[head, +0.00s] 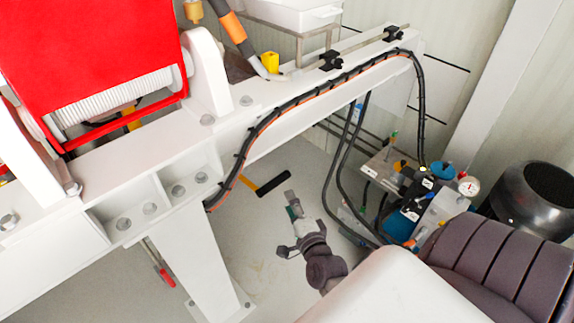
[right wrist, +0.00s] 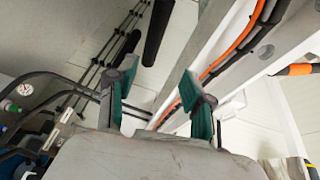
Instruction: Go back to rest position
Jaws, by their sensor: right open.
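My right gripper (head: 289,222) hangs in the open space below the white beam, right of the white support leg. In the right wrist view my right gripper (right wrist: 157,92) shows two fingers with green pads spread apart. Nothing is between them. My left gripper is in neither view.
The white beam (head: 285,110) carries a black hose (head: 262,128) with an orange line. The white leg (head: 190,265) stands left of my right gripper. A black-and-yellow handle (head: 272,183) lies beyond the gripper. A pump unit with a gauge (head: 468,186) is at right.

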